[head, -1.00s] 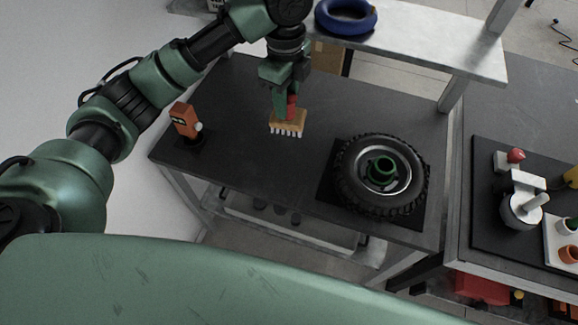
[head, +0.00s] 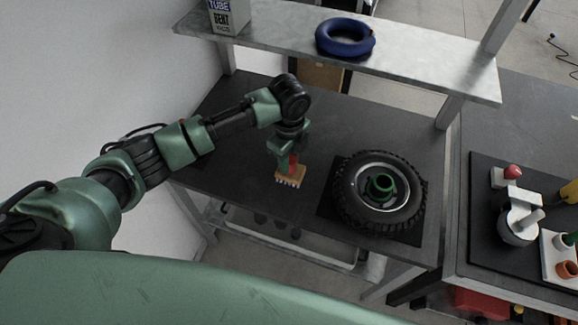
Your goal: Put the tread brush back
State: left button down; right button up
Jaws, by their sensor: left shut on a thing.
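The tread brush (head: 289,176) has a wooden block, a red grip and pale bristles pointing down. My left gripper (head: 291,160) is shut on its red grip, over the dark bench top (head: 240,185) just left of the wheel. I cannot tell whether the bristles touch the bench. My right gripper is not in view.
A knobbly tyre on a rim (head: 378,194) lies on a dark mat at the bench's right. A shelf (head: 420,58) above the back carries a blue ring (head: 345,38) and a tube box (head: 226,17). A side bench (head: 515,130) holds tools at right.

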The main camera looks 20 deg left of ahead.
pick_arm(q)
notch_tip(320, 180, down, 4)
jog(key=shift+r, duration=0.2)
jog(key=shift+f, duration=0.1)
jog(key=shift+f, duration=0.2)
jog(key=c, duration=1.1)
grip_release()
jog(key=shift+r, duration=0.1)
jog(key=shift+r, duration=0.2)
notch_tip(320, 180, up, 12)
jog(key=shift+f+b, duration=0.1)
jog(key=shift+b, duration=0.5)
